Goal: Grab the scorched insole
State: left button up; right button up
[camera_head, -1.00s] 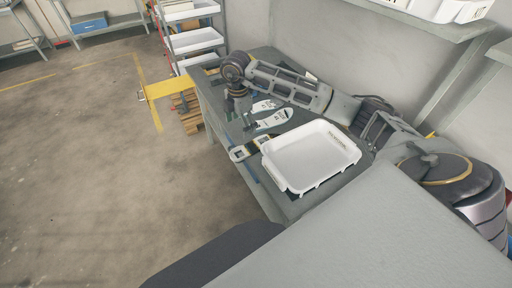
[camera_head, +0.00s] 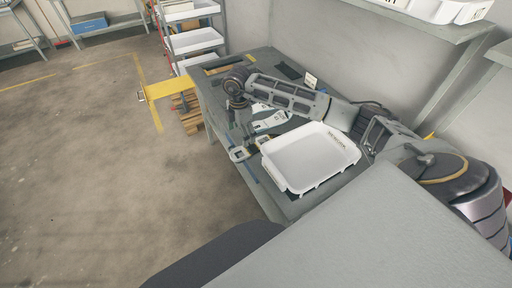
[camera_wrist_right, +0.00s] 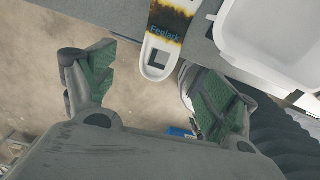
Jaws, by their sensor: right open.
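The scorched insole (camera_wrist_right: 165,35) shows in the right wrist view, with brown-black charring around blue lettering. Its white end has a square hole and sticks out past the table's edge. In the head view its pale end (camera_head: 239,154) shows at the table's front edge. My right gripper (camera_wrist_right: 147,65) is open and empty, its green-padded fingers spread on either side of the insole's white end. In the head view the right gripper (camera_head: 243,137) is small and dark, just above the insole, and partly hides it. I cannot tell its exact height. My left gripper is not in view.
A white tray (camera_head: 290,182) stands right beside the insole on the grey table (camera_head: 255,62). Pale insoles (camera_head: 272,121) lie behind the gripper. A small white sign (camera_head: 311,80) stands near the wall. Floor left of the table is open.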

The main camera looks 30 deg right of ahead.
aim_at(244, 152)
notch_tip(244, 152, down, 4)
jog(key=shift+r, duration=0.1)
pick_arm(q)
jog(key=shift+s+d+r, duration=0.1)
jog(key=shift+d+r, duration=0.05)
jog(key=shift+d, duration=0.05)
pick_arm(e)
jog(key=shift+f, duration=0.25)
jog(key=shift+f, duration=0.1)
jog(key=shift+d+f+p, duration=0.1)
jog(key=shift+f+p, duration=0.2)
jog(key=shift+f, duration=0.3)
notch_tip(244, 152, down, 3)
jog(key=shift+r, duration=0.15)
jog(key=shift+d+f, duration=0.1)
jog(key=shift+f, duration=0.45)
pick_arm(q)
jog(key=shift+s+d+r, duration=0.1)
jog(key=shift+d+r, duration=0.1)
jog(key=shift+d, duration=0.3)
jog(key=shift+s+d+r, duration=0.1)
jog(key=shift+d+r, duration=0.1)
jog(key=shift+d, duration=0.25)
